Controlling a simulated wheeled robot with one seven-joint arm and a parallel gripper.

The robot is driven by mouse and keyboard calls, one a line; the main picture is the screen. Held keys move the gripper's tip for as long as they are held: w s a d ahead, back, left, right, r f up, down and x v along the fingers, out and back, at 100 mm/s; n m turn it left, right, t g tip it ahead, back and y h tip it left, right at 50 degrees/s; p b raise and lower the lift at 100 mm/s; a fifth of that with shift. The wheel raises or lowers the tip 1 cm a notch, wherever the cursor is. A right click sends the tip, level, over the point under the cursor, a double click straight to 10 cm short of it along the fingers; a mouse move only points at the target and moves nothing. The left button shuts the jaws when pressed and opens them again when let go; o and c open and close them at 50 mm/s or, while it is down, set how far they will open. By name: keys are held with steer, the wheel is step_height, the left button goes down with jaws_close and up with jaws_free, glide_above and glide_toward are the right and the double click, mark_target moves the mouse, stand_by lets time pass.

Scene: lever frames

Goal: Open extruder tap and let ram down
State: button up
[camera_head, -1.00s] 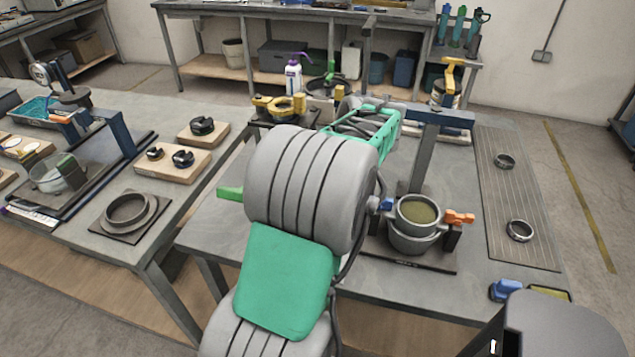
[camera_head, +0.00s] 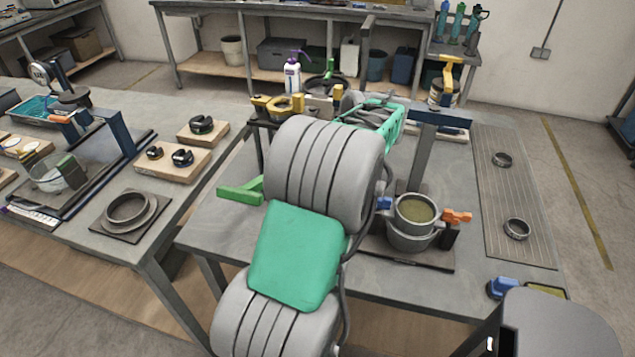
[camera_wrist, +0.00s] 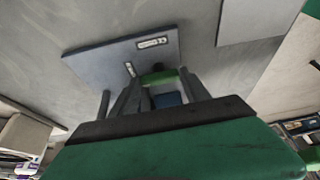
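A cylindrical pot (camera_head: 412,240) with greenish-brown contents stands under a post with a blue crossbar (camera_head: 440,118). An orange handle (camera_head: 457,216) sticks out on its right, and a small blue part (camera_head: 384,203) is on its left. A green L-shaped bar (camera_head: 240,191) sticks out left of my arm. I cannot tell which part is the tap. My gripper (camera_wrist: 158,85) is hidden behind my arm in the head view. In the wrist view its dark fingers stand apart, with a short green bar (camera_wrist: 166,77) and a blue part (camera_wrist: 168,99) seen between them. Contact is unclear.
A teal basket (camera_head: 392,128), yellow clamp parts (camera_head: 280,104) and a white bottle (camera_head: 292,76) stand behind my arm. A ribbed mat (camera_head: 515,200) with two dark rings lies at the right. Wooden blocks (camera_head: 181,158) and a round ring (camera_head: 127,208) sit on the left table.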

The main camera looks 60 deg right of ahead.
steer(key=o, duration=0.4)
steer(key=shift+o, duration=0.2)
steer(key=shift+r, duration=0.1)
steer(key=p+v, duration=0.1)
steer(key=v, duration=0.6)
steer(key=shift+r+p, duration=0.3)
steer(key=shift+p, duration=0.1)
steer(key=shift+s, duration=0.1)
